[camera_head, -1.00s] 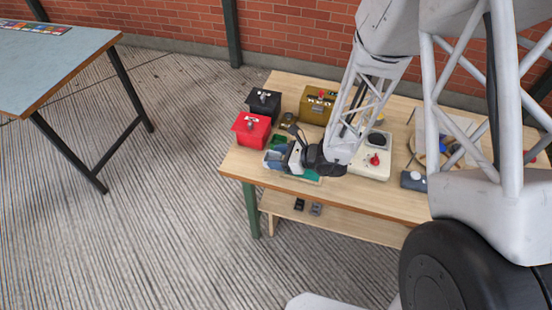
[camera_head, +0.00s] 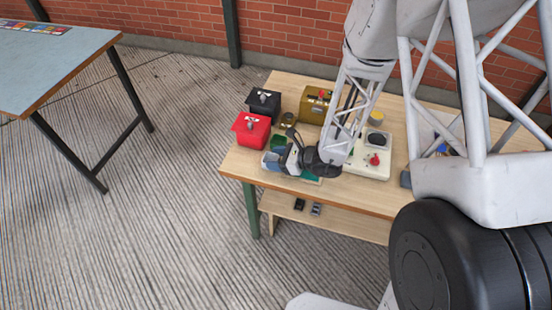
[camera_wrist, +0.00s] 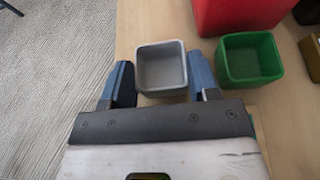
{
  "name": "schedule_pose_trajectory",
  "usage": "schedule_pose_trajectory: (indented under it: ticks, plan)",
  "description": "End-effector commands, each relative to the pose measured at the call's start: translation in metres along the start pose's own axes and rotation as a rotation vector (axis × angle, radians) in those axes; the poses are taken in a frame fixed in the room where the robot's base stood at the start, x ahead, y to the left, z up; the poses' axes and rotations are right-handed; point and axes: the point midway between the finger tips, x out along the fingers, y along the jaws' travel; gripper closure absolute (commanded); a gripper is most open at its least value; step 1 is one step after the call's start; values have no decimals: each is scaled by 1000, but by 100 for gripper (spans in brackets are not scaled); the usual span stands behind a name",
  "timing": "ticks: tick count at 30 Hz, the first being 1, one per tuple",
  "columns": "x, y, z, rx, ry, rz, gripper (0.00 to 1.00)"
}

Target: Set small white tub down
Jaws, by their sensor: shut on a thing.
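The small tub (camera_wrist: 161,68), square, open-topped and pale grey in this light, sits upright and empty between the blue fingers of my gripper (camera_wrist: 160,64) in the wrist view. The gripper is shut on it, one finger at each side. Whether its base touches the table is hidden. In the head view my gripper (camera_head: 284,158) is low over the front left of the wooden table (camera_head: 370,198); the tub cannot be made out clearly there.
A green tub (camera_wrist: 250,58) stands just right of the held tub, with a gap. A red box (camera_head: 250,131), a black box (camera_head: 263,103) and an olive box (camera_head: 314,106) stand behind. The table's left edge is close by.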

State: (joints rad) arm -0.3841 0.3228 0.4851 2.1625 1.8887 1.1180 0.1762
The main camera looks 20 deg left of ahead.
Motion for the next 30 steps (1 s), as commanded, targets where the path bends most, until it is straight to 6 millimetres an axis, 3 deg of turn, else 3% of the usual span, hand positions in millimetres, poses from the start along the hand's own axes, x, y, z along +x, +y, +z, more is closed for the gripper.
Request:
schedule_pose_trajectory:
  ticks: [15, 16, 21, 30]
  plan:
    - [2, 0, -5, 1, 0, -1, 69]
    - [2, 0, -5, 1, 0, -1, 44]
    - [2, 0, -5, 0, 0, -1, 20]
    - [2, 0, -5, 0, 0, -1, 20]
